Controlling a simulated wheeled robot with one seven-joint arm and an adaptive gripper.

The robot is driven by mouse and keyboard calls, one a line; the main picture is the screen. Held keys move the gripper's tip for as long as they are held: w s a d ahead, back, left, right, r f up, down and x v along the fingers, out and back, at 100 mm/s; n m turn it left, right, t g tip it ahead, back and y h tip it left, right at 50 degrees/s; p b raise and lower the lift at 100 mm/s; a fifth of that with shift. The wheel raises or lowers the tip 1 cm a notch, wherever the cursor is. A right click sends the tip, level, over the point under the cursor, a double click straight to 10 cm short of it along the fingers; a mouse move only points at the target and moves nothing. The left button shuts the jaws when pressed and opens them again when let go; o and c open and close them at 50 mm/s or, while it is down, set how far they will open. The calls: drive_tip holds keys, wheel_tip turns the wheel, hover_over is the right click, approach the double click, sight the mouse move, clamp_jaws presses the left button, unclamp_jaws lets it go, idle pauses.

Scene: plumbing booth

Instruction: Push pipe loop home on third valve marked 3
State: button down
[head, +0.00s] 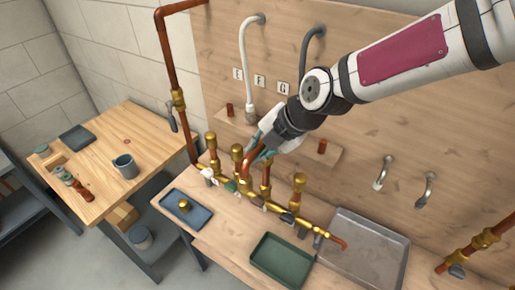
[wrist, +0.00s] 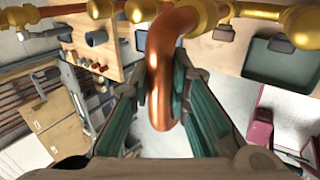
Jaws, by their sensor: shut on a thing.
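My gripper (head: 262,150) is shut on the copper pipe loop (head: 251,157), just above the brass manifold. In the wrist view the bent loop (wrist: 160,85) stands between the two green-padded fingers of my gripper (wrist: 163,78). The loop's upper part reaches the brass fittings (wrist: 140,10) at the top edge. I cannot tell how deep its ends sit. The manifold (head: 274,207) carries several upright brass valve bodies, one of them free to the right of my gripper (head: 298,183). The number marks on the valves are too small to read.
A blue tray (head: 175,214) with a brass piece, a green tray (head: 262,270) and a grey tray (head: 345,265) lie on the bench. A vertical copper pipe (head: 172,75) rises left of the manifold. A wooden table (head: 105,150) with a mug stands at left.

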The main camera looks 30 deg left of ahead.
drive_tip(key=shift+f+b, duration=0.95)
drive_tip(key=shift+f, duration=1.15)
drive_tip(key=c, duration=1.4)
unclamp_jaws()
drive_tip(key=shift+c, duration=0.2)
drive_tip(key=v, duration=1.2)
drive_tip(key=shift+r, duration=0.1)
